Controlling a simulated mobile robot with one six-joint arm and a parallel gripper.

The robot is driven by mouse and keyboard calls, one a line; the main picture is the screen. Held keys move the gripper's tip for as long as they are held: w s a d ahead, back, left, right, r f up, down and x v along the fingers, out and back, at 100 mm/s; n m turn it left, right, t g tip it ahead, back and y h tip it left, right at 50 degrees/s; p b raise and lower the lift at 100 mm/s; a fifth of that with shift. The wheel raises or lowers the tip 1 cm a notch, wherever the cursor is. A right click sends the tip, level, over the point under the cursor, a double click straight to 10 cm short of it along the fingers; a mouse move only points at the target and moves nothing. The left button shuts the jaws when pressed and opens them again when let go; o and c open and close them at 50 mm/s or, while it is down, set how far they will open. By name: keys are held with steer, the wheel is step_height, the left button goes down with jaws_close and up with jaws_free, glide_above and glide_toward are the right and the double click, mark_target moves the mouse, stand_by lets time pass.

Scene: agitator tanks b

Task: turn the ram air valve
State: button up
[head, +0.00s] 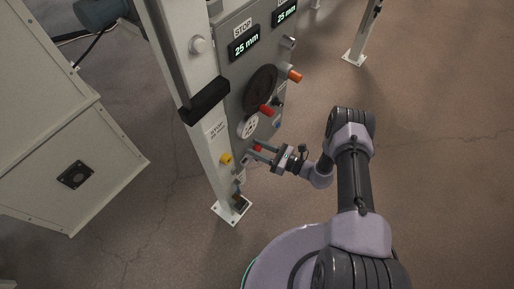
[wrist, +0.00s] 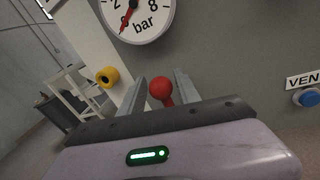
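A red ball-ended handle (wrist: 161,91) stands out from the grey panel below a bar gauge in the wrist view. It also shows as a small red spot in the head view (head: 257,148). I cannot read a label on it, so I cannot confirm that it is the ram air valve. My gripper (wrist: 158,84) is open, with one finger on each side of the red ball and a visible gap on both sides. In the head view my gripper (head: 254,152) reaches the lower part of the panel. The handle's base is partly hidden behind my gripper.
The round gauge (wrist: 137,14) is just above the handle. A yellow knob (wrist: 108,77) sits to the left and a blue button (wrist: 306,98) to the right. The panel's white post (head: 212,150) and a beige cabinet (head: 70,160) stand left; floor at right is clear.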

jaws_close()
steer(key=shift+s, duration=0.1)
stand_by(1.1)
